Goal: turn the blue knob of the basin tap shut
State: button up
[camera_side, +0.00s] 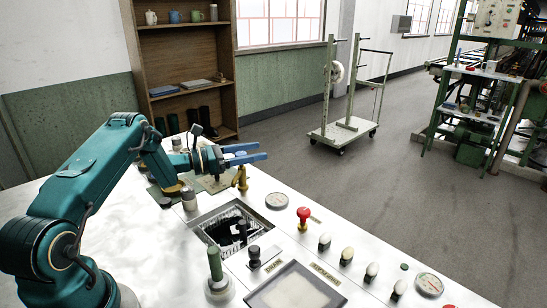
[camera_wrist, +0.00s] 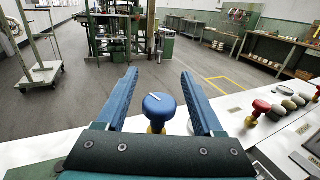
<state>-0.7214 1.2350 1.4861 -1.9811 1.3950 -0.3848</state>
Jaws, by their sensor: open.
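The blue knob (camera_wrist: 158,104), round with a white mark on its top, sits on a brass tap and shows between my fingers in the wrist view. My gripper (camera_wrist: 159,78) is open, one blue finger on each side of the knob, with a gap on both sides. In the side view my gripper (camera_side: 258,154) is level, above the brass tap (camera_side: 240,179) at the back edge of the white counter. The knob itself is not clearly told apart from the blue fingers there. The square basin (camera_side: 200,231) is sunk in the counter, nearer the side camera.
A red knob (camera_side: 303,213) and several pale knobs (camera_side: 324,241) line the counter's right side. A green-handled post (camera_side: 215,265) and a black knob (camera_side: 254,254) stand by the basin. A round gauge (camera_side: 277,201) lies near the tap. Beyond the counter edge is open floor.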

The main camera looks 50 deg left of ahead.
jog(key=shift+c, duration=0.3)
grip_shut()
jog(key=shift+h, duration=0.3)
jog(key=m+g+h, duration=0.2)
jog(key=m+h, duration=0.1)
jog(key=shift+s+d, duration=0.15)
jog(key=shift+d, duration=0.15)
jog(key=shift+o, duration=0.3)
grip_release()
